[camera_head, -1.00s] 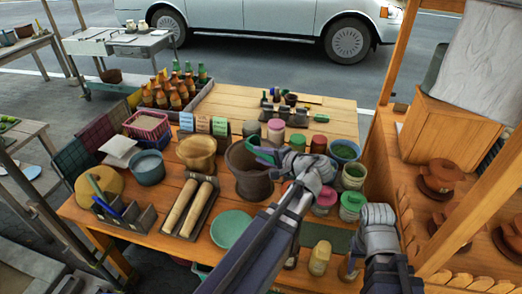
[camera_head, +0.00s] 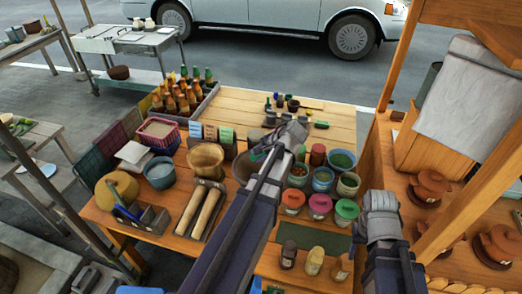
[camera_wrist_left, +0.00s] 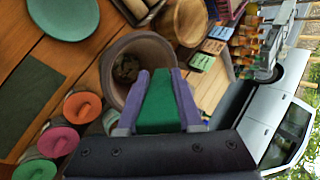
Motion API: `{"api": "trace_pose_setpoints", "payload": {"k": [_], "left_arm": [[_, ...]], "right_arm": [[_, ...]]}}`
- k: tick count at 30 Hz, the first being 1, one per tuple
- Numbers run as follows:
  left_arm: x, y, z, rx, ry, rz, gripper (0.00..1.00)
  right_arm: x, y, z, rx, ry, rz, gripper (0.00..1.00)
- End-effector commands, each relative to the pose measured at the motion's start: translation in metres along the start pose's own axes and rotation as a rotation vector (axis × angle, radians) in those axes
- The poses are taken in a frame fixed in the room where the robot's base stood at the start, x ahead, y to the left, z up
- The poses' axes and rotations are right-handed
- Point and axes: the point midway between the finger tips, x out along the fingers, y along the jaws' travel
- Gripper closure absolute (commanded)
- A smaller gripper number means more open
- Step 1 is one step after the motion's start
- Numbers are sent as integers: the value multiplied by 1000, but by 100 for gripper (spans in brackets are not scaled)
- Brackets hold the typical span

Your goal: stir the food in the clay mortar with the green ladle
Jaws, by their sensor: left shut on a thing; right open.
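The clay mortar (camera_head: 240,168) stands on the wooden table, partly hidden by my left arm in the head view. In the left wrist view the mortar (camera_wrist_left: 112,88) is open toward the camera, with dark food (camera_wrist_left: 126,68) at its bottom. My left gripper (camera_head: 292,133) is above and beside the mortar. Its fingers (camera_wrist_left: 160,100) are shut on the green ladle (camera_wrist_left: 164,108), whose green part shows between them. The ladle's far end cannot be made out. My right gripper (camera_head: 380,203) is open and empty at the table's right side, away from the mortar.
A wooden bowl (camera_head: 205,158) and a tray with two rolling pins (camera_head: 208,212) stand left of the mortar. Lidded jars (camera_head: 319,205) and bowls (camera_head: 341,160) crowd the right. A crate of bottles (camera_head: 180,100) is behind. A teal plate (camera_wrist_left: 63,15) lies near the mortar.

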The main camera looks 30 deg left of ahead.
Motion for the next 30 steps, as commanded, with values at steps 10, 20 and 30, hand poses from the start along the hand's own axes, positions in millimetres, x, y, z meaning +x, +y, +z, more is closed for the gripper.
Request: {"api": "trace_pose_setpoints", "payload": {"k": [10,20,30], "left_arm": [[10,-56,-5,38,0,386,100],[24,-77,-4,72,3,640,100],[24,-77,-3,76,4,666,100]], "right_arm": [[-65,6,4,0,-2,-1,50],[-75,7,5,-1,-3,-1,50],[-75,7,5,-2,-3,-1,50]]}}
